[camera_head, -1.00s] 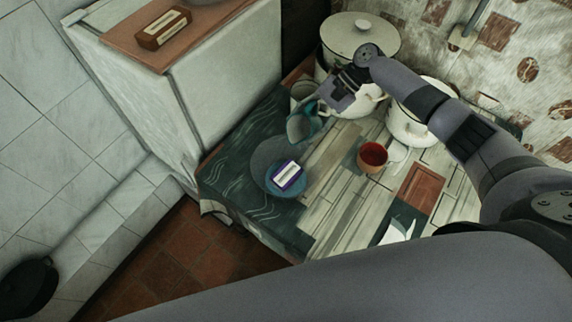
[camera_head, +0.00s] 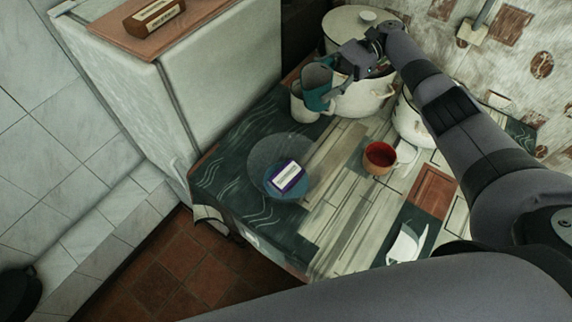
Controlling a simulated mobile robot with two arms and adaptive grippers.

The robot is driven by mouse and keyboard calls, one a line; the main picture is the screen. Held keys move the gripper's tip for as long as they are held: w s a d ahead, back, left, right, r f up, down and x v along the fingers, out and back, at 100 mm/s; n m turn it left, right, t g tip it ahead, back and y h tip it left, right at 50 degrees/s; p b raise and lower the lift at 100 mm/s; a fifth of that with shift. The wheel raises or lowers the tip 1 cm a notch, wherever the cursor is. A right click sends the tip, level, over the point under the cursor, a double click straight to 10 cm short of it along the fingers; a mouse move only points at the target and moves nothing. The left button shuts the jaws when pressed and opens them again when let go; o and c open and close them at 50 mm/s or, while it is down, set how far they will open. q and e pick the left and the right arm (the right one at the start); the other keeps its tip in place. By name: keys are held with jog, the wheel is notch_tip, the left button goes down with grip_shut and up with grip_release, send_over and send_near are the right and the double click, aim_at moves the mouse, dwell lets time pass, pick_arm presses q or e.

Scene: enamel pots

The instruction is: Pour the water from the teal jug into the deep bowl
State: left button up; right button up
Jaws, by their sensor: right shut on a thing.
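The teal jug (camera_head: 319,99) is held by my right gripper (camera_head: 342,70), which is shut on it at its right side. The jug looks tilted, with its grey mouth toward the upper left. It overlaps a pale deep vessel (camera_head: 299,108) at the table's back left corner; I cannot tell whether this is the deep bowl, or whether the jug is above it or beside it. A wide white pot (camera_head: 365,101) stands just right of the jug, partly behind my right gripper. No water can be made out. My left gripper is not in view.
A lidded pot (camera_head: 352,22) stands at the back, another white pot (camera_head: 408,125) under my right arm. A red cup (camera_head: 380,157) is mid-table. The wooden front-middle strip is clear.

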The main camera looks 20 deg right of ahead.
aim_at(327, 65)
jog(key=shift+w+d+r+g+y+b, duration=0.2)
jog(key=shift+r+y+b, duration=0.25)
jog(key=shift+b, duration=0.6)
jog(key=shift+w+d+r+g+y+b, duration=0.1)
jog(key=shift+d+r+y+b, duration=0.3)
jog(key=shift+b, duration=0.65)
jog(key=shift+w+a+r+m+b, duration=0.1)
jog(key=shift+r+m+b, duration=0.2)
jog(key=shift+r+b, duration=0.8)
jog(key=shift+b, duration=0.05)
